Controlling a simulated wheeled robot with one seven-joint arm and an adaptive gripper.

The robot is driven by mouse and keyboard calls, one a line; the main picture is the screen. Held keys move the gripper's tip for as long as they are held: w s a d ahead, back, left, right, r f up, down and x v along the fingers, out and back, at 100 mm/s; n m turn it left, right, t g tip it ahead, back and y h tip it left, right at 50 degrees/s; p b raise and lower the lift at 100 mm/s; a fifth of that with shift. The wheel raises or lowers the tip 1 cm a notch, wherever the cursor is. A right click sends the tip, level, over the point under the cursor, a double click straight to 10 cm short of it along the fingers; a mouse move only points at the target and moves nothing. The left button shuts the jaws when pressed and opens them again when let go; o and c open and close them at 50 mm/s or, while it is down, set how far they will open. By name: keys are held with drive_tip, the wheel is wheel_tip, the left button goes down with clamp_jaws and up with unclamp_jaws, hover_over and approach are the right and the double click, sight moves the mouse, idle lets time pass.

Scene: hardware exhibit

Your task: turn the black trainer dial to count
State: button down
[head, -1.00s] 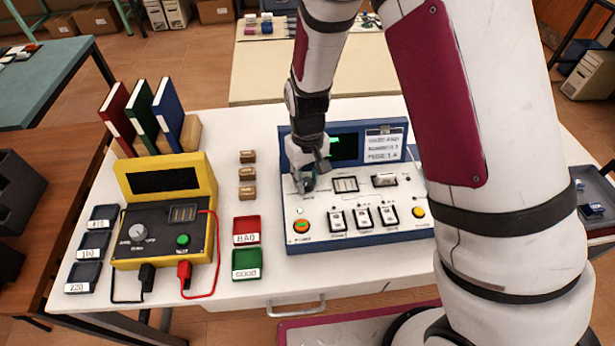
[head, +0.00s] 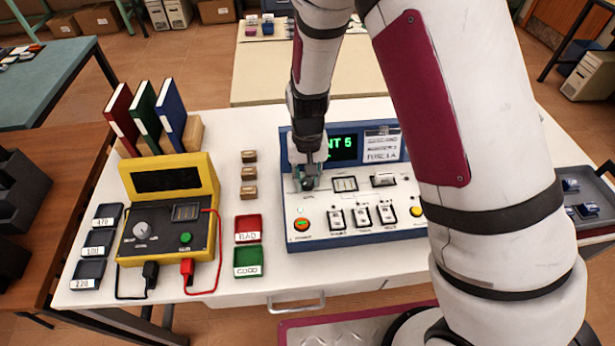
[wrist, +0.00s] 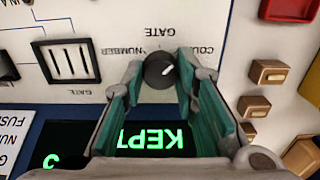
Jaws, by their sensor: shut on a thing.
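The black trainer dial (wrist: 159,71) sits on the white face of the blue-edged trainer panel (head: 352,236). My gripper (wrist: 160,80) is shut on the dial, with one teal finger pad on each side of it. In the upside-down wrist view, the dial's white mark points up and right, toward the partly hidden COUNT label (wrist: 207,49). The NUMBER label (wrist: 124,50) is up-left of the dial. The trainer's screen (head: 345,148) shows green text ending in "NT 5" in the head view; "KEPT" shows in the wrist view. My gripper hides the dial in the head view.
Switches (head: 361,217), an orange-red power button (head: 302,224) and a yellow button (head: 417,211) are on the panel. To the left stand red (head: 248,226) and green (head: 247,263) trays, small brown blocks (head: 249,173) and a yellow tester (head: 168,232).

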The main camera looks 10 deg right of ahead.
sight(307, 181)
drive_tip(key=c, duration=1.2)
unclamp_jaws()
drive_tip(key=shift+a, duration=0.1)
drive_tip(key=shift+c, duration=0.2)
drive_tip(key=shift+r, duration=0.1)
wheel_tip(307, 181, up, 12)
